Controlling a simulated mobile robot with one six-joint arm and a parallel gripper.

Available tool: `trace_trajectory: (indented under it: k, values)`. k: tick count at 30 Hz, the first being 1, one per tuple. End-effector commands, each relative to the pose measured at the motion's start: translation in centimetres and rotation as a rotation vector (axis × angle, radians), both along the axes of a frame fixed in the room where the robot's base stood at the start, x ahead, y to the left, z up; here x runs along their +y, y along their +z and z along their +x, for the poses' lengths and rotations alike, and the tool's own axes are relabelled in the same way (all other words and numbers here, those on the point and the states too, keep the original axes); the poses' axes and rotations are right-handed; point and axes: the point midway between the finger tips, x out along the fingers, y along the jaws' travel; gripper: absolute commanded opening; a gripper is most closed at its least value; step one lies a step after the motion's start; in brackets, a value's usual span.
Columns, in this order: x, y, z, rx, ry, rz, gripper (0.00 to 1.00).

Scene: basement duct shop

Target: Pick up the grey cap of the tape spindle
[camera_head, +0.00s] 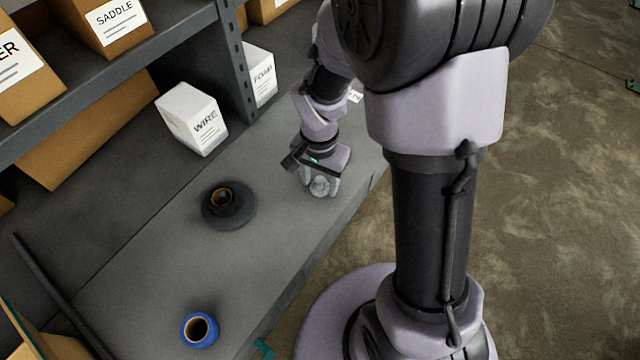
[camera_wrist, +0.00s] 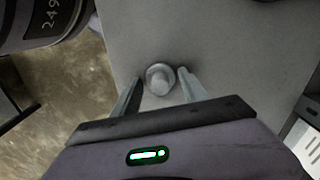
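The grey cap (camera_wrist: 159,79) is a small round piece with a knob on top, resting on the grey bench top. It also shows in the head view (camera_head: 319,187), low by the bench's front edge. My gripper (camera_wrist: 160,76) points down over it with its two fingers apart, one on each side of the cap. The tape spindle (camera_head: 237,215), a dark round base with a post, stands on the bench to the left of my gripper.
A blue tape roll (camera_head: 186,331) lies at the bench's near end. A white WIRE box (camera_head: 184,112) and another white box (camera_head: 262,72) stand at the back by the shelf upright (camera_head: 234,65). The bench (camera_head: 170,265) is clear between the spindle and the blue roll.

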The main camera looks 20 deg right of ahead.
Motion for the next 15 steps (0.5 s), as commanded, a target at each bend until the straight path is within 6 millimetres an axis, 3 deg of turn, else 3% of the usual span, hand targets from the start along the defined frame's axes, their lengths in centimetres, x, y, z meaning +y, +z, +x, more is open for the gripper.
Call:
trace_trajectory:
  k: [1,7,15]
  values:
    - [-0.01,0.01,0.01,0.000,0.000,0.000,0.40]
    - [-0.01,0.02,0.01,0.000,0.000,0.000,0.03]
    - [0.00,0.18,0.01,0.000,0.000,0.000,0.03]
